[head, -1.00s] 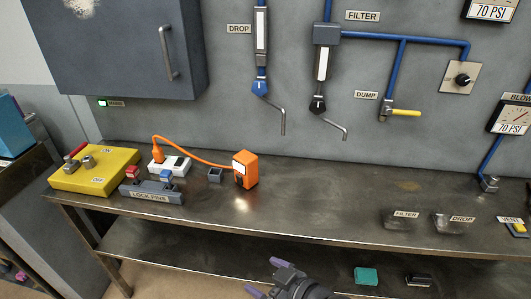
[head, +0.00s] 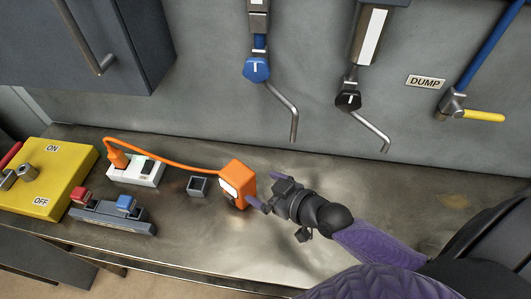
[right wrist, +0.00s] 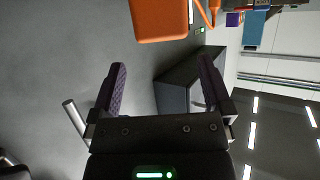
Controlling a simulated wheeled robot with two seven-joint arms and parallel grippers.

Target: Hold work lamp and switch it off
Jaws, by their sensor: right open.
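The orange work lamp (head: 238,180) stands on the metal bench, with a pale panel on its front-left face. Its orange cord runs left to a plug in the white socket block (head: 134,170). My right gripper (head: 263,191) is just right of the lamp, its purple fingers spread and pointing at it. In the right wrist view the lamp (right wrist: 160,20) is beyond the fingertips, at the top, and nothing is between the fingers. The lamp's switch cannot be made out. My left gripper is not in view.
A small grey open box (head: 198,186) sits just left of the lamp. Farther left are a rack with red and blue pins (head: 112,216) and a yellow ON/OFF box (head: 48,178). The bench front is clear.

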